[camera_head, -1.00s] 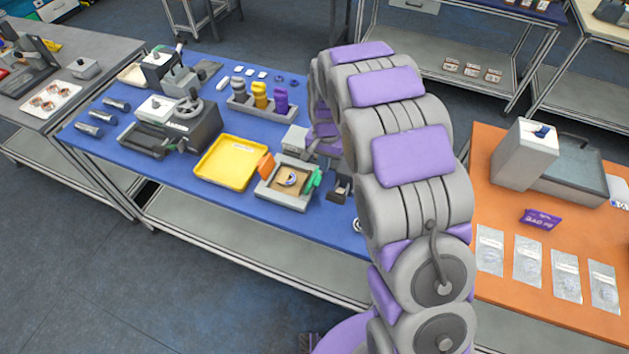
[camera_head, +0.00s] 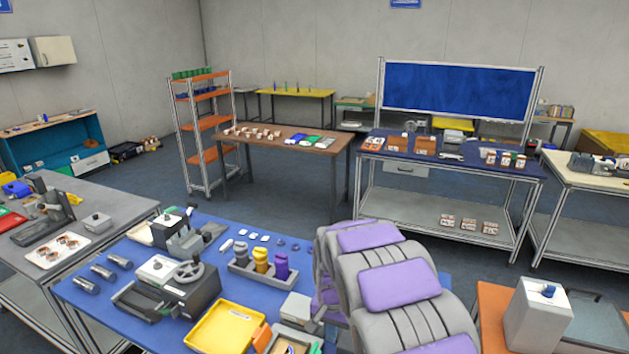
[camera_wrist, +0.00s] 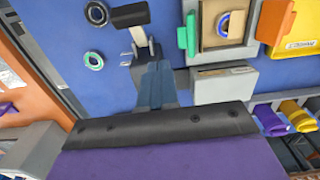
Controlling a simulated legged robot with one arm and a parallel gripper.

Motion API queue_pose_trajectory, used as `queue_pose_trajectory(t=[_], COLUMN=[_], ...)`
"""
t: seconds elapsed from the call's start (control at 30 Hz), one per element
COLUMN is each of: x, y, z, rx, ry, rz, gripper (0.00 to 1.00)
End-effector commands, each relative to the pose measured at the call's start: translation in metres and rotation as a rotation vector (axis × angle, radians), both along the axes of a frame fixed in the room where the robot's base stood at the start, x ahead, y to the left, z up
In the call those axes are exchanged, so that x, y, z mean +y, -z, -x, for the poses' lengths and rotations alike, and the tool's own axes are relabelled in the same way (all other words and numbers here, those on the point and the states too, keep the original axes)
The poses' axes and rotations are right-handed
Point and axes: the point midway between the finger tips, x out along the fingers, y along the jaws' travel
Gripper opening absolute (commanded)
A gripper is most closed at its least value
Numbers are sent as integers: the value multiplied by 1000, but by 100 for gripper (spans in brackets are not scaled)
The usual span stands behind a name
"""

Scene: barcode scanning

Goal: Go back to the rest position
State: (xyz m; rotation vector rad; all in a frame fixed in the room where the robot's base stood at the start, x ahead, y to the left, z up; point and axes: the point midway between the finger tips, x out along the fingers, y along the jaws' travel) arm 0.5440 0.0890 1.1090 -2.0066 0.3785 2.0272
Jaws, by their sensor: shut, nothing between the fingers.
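My gripper (camera_wrist: 157,84) shows in the wrist view, its fingers together and empty, pointing at the blue table (camera_wrist: 60,30). The fingertips sit beside a small dark fixture with metal prongs (camera_wrist: 140,45). A grey fixture (camera_wrist: 203,40) with a green clamp and a ring-shaped part on a brown inset is just right of it. In the head view my arm's grey and purple links stand over the right end of the blue table (camera_head: 75,294). They hide my gripper there.
A yellow tray (camera_head: 226,328), a holder with yellow and purple parts (camera_head: 262,268) and a handwheel device (camera_head: 183,285) crowd the blue table. An orange table (camera_head: 490,300) carries a white box (camera_head: 537,318). Two loose rings (camera_wrist: 95,35) lie left of my gripper. Floor shows behind the blue table.

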Motion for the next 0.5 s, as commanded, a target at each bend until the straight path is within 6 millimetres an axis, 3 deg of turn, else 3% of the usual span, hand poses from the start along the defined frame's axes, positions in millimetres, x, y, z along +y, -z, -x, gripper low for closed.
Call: queue_pose_trajectory(t=[0.3, 0.5], x=[-41, -67], y=[-53, -75], z=[83, 145], rx=[33, 58], ry=[-76, -133], rz=[9, 2], gripper=[0, 0])
